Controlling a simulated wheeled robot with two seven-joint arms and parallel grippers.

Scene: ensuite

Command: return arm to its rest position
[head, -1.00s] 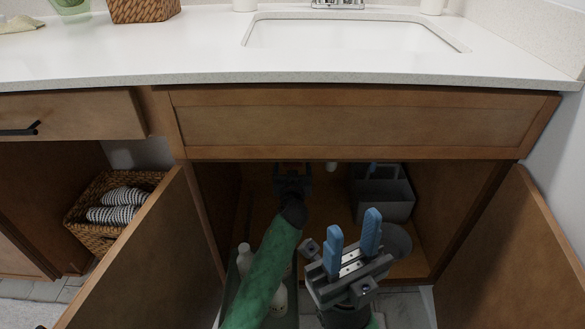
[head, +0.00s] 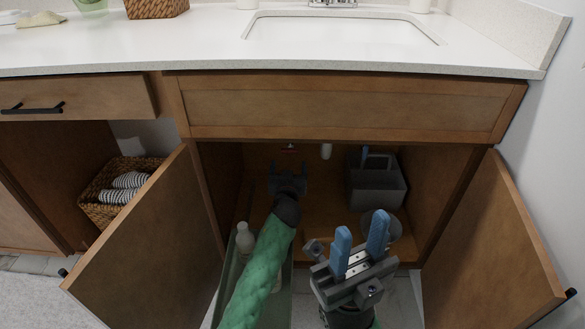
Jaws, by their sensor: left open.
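My left arm, in a green sleeve, reaches forward into the open cabinet under the sink. Its dark left gripper (head: 289,172) is open, and I see nothing between its fingers. My right gripper (head: 360,245), with two blue fingers pointing up, is in front of the cabinet opening at the lower middle right. Its fingers are apart with nothing between them, so it is open. The right arm below it is mostly hidden.
Both cabinet doors, left (head: 150,245) and right (head: 492,240), stand open beside my arms. Inside are a grey caddy (head: 377,190) and a grey round container (head: 394,228). A tray (head: 233,282) with a white bottle (head: 245,238) lies under my left arm. The countertop (head: 110,50) overhangs above.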

